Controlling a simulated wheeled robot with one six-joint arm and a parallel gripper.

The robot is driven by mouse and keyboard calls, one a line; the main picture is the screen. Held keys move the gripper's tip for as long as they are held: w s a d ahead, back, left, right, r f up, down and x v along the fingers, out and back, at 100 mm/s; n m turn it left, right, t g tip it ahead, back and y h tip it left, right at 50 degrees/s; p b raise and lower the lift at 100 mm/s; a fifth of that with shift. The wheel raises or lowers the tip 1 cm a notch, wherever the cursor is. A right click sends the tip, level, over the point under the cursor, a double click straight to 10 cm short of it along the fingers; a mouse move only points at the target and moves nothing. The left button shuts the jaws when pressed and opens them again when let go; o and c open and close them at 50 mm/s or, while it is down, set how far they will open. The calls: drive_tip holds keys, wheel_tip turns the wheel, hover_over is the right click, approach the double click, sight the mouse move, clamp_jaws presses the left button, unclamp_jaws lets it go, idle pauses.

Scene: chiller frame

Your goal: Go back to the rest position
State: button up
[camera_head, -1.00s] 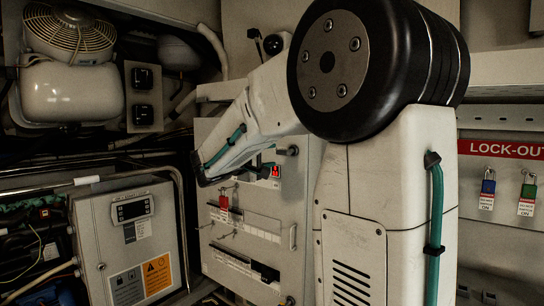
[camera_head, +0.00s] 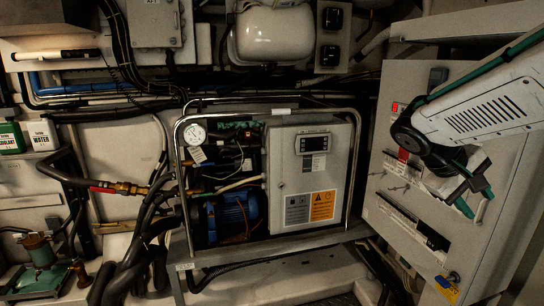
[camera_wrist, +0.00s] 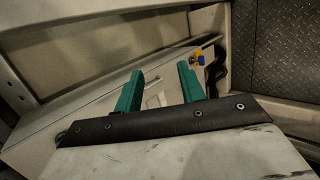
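My gripper (camera_head: 476,197) is at the right in the head view, at the end of my white arm, in front of the grey electrical cabinet (camera_head: 385,215). In the wrist view my gripper (camera_wrist: 161,76) shows two green fingers spread apart, with a clear gap and nothing held between them. Beyond the fingers lies a pale panel surface. A red tag or padlock (camera_head: 402,156) hangs on the cabinet face, left of the gripper. A yellow and blue item (camera_head: 447,287) is low on the cabinet; a similar one (camera_wrist: 198,57) shows past the right finger.
The chiller frame stands in the centre, with a controller box (camera_head: 290,190), a blue motor (camera_head: 235,212) and a gauge (camera_head: 195,134) inside its metal tube rail (camera_head: 356,160). Black hoses (camera_head: 135,265) run at left. Bottles (camera_head: 42,134) sit on a left shelf. A white tank (camera_head: 275,35) is above.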

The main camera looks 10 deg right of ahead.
drive_tip(key=s+a+f+t+y, duration=0.1)
drive_tip(key=s+a+y, duration=0.3)
drive_tip(key=a, duration=0.6)
drive_tip(key=s+a+f+t+y, duration=0.2)
drive_tip(key=s+a+f+y, duration=0.2)
drive_tip(key=s+a, duration=0.4)
drive_tip(key=a, duration=0.3)
drive_tip(key=shift+s+a+f+y, duration=0.15)
drive_tip(key=shift+s+a+y, duration=0.1)
drive_tip(key=shift+y, duration=0.15)
